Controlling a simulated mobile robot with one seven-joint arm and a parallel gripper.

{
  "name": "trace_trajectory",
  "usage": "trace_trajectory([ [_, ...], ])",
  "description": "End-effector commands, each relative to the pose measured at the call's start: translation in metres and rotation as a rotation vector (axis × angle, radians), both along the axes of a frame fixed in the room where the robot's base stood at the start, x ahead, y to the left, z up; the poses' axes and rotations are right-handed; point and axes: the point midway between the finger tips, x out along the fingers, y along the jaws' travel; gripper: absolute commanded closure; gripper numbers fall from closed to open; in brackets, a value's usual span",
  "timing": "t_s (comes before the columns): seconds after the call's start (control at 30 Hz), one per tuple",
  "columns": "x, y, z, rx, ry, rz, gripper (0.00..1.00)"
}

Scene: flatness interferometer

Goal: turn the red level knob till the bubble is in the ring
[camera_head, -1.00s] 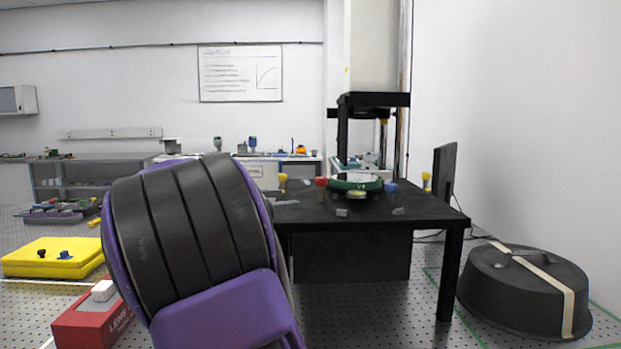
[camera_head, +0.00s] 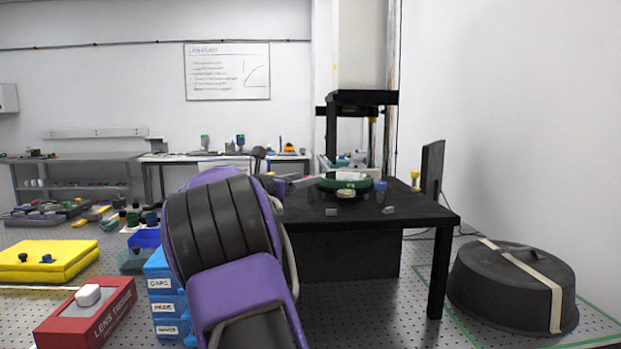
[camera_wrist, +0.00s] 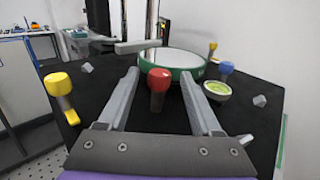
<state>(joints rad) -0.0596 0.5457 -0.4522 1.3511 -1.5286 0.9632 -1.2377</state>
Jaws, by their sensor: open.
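The red level knob (camera_wrist: 159,79) stands upright on the black table in the wrist view. My gripper (camera_wrist: 159,73) is open, with one finger on each side of the knob and visible gaps between; I cannot tell how far the tips reach past it. The round bubble level (camera_wrist: 217,89), yellow-green, sits to the right of my right finger; it also shows in the head view (camera_head: 346,194). The bubble's place against the ring is too small to tell. In the head view, my arm hides the red knob.
A yellow knob (camera_wrist: 57,84) stands left, a blue knob (camera_wrist: 226,68) right and another yellow knob (camera_wrist: 213,46) farther back. A green-rimmed disc (camera_wrist: 186,62) lies behind the red knob. A black lidded tub (camera_head: 510,285) is on the floor right of the table (camera_head: 410,212).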

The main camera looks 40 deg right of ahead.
Motion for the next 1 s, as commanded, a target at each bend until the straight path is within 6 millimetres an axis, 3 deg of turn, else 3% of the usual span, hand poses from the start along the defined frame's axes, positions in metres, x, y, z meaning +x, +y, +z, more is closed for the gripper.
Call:
trace_trajectory([
  [0.2,0.006,-0.026,0.000,0.000,-0.002,-0.001,0.34],
  [0.57,0.008,-0.032,0.000,0.000,-0.001,0.001,0.34],
  [0.93,0.008,-0.031,0.000,0.000,-0.001,0.000,0.97],
  [1.0,0.008,-0.031,0.000,0.000,-0.001,0.000,1.00],
])
